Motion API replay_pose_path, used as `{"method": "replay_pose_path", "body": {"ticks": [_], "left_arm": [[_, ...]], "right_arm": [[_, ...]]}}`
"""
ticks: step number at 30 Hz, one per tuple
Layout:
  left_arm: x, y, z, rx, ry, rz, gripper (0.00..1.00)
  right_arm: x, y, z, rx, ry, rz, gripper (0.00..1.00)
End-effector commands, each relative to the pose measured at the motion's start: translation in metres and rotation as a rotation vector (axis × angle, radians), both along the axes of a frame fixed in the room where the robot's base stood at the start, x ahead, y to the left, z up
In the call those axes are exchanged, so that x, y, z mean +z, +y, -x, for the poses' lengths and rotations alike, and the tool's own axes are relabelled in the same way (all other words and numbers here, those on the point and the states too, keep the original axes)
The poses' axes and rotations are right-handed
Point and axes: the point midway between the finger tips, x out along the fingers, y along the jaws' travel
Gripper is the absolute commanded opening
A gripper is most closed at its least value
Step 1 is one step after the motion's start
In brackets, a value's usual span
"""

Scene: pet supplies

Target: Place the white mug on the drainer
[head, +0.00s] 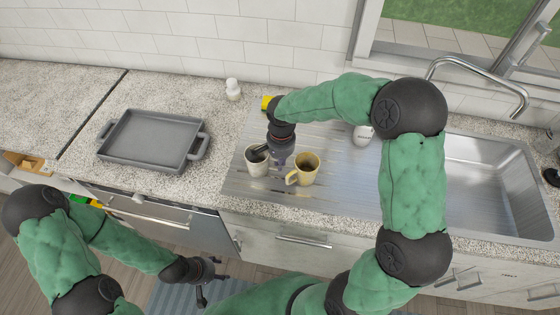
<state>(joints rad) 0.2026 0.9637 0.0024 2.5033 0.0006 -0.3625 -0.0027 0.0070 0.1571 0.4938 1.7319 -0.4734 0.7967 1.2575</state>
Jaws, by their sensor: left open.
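The white mug (257,167) is at the left end of the metal drainer (335,197), apparently upright. My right gripper (268,157) is at it, with a dark finger over or inside its rim. Whether the fingers grip the mug wall, and whether its base touches the drainer, I cannot tell. A yellow mug (303,170) stands on the drainer just right of the white mug. My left gripper (212,287) is open and empty, low in front of the cabinets, away from the mugs.
The sink basin (490,180) and its tap (490,85) are at the right. A grey baking tray (150,138) lies on the left counter. A small white object (233,89) stands by the wall. A yellow item (267,103) sits behind my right wrist. The drainer's front right is clear.

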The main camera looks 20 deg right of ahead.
Motion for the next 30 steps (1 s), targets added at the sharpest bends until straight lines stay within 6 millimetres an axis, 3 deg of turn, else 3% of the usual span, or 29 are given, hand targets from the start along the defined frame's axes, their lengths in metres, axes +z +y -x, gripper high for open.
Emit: {"method": "replay_pose_path", "body": {"ticks": [1,2,3,16,30], "left_arm": [[0.000,0.000,0.000,0.000,0.000,0.000,0.56],[0.000,0.000,0.000,0.000,0.000,0.000,0.56],[0.000,0.000,0.000,0.000,0.000,0.000,0.56],[0.004,0.000,0.000,0.000,0.000,0.000,0.56],[0.022,0.000,0.000,0.000,0.000,0.000,0.56]], "right_arm": [[0.000,0.000,0.000,0.000,0.000,0.000,0.26],[0.000,0.000,0.000,0.000,0.000,0.000,0.34],[0.000,0.000,0.000,0.000,0.000,0.000,0.35],[0.008,0.000,-0.001,0.000,-0.002,0.000,0.35],[0.095,-0.001,0.001,0.001,-0.004,0.000,0.35]]}}
